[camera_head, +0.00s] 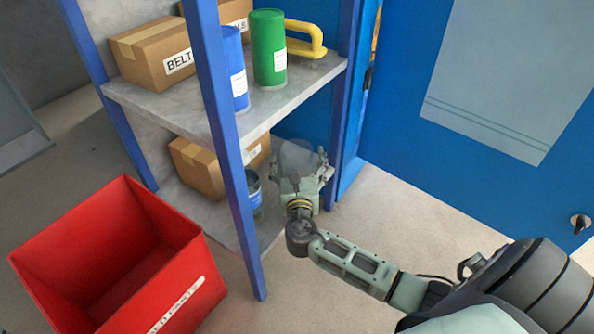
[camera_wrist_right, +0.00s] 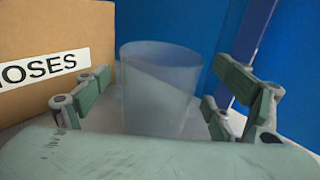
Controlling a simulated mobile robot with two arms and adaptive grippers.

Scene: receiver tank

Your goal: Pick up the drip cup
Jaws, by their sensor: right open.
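The drip cup is a clear, greyish cup (camera_wrist_right: 157,92) standing upright on the lower shelf in the right wrist view. It also shows faintly in the head view (camera_head: 296,157), just beyond my right gripper. My right gripper (camera_head: 302,168) is open at the lower shelf. In the right wrist view its fingers (camera_wrist_right: 160,100) stand to the left and right of the cup, with the cup between or just beyond them. I cannot tell whether they touch it. The cup's base is partly hidden by the gripper body. My left gripper does not show.
A cardboard box labelled HOSES (camera_wrist_right: 50,60) stands left of the cup. A dark blue can (camera_head: 254,195) stands on the lower shelf behind the blue post (camera_head: 222,120). The upper shelf (camera_head: 285,97) is above. A red bin (camera_head: 110,255) stands on the floor at left.

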